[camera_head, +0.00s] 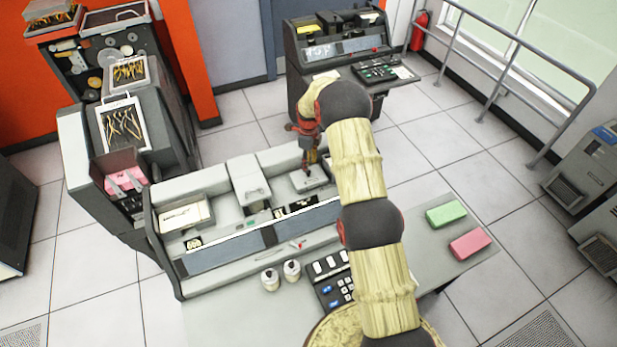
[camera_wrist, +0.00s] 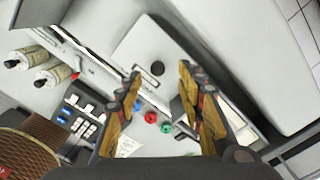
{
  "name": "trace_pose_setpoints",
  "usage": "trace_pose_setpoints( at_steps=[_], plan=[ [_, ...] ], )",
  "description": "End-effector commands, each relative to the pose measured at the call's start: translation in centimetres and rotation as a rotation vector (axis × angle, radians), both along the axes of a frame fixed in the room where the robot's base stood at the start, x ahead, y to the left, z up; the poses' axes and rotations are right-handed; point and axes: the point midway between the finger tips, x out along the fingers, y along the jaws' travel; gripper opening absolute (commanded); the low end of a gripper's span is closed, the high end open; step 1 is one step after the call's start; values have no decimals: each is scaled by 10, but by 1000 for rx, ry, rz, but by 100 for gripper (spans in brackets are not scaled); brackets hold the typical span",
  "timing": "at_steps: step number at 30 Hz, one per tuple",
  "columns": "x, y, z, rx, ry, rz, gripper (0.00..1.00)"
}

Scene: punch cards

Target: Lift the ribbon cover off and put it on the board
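The ribbon cover appears to be the pale grey square lid (camera_head: 318,182) on top of the card punch machine, under my gripper. In the wrist view this lid (camera_wrist: 136,50) is a flat plate with a round black knob (camera_wrist: 157,68). My gripper (camera_head: 308,166) points down over it. In the wrist view my gripper (camera_wrist: 160,85) shows two yellow-brown fingers spread apart, with the knob ahead of the gap between them. Nothing is held between them. The grey desk top (camera_head: 408,245) extends right of the machine; I cannot tell whether this is the board.
A green block (camera_head: 446,214) and a pink block (camera_head: 466,244) lie on the desk top's right side. Two white spools (camera_head: 281,275) and a black keypad (camera_head: 333,285) stand in front of the machine. A raised grey housing (camera_head: 250,180) is left of the lid.

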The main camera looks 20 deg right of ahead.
Motion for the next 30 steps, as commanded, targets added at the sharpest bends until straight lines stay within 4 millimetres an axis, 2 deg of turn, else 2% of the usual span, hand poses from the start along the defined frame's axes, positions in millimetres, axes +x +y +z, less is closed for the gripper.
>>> trace_pose_setpoints(
  at_steps=[6,11,20,30],
  plan=[
    [-4,2,-28,1,4,1,38],
    [-3,2,-42,0,1,1,38],
    [-3,2,-45,1,1,2,37],
    [-3,2,-45,0,1,2,18]
  ],
)
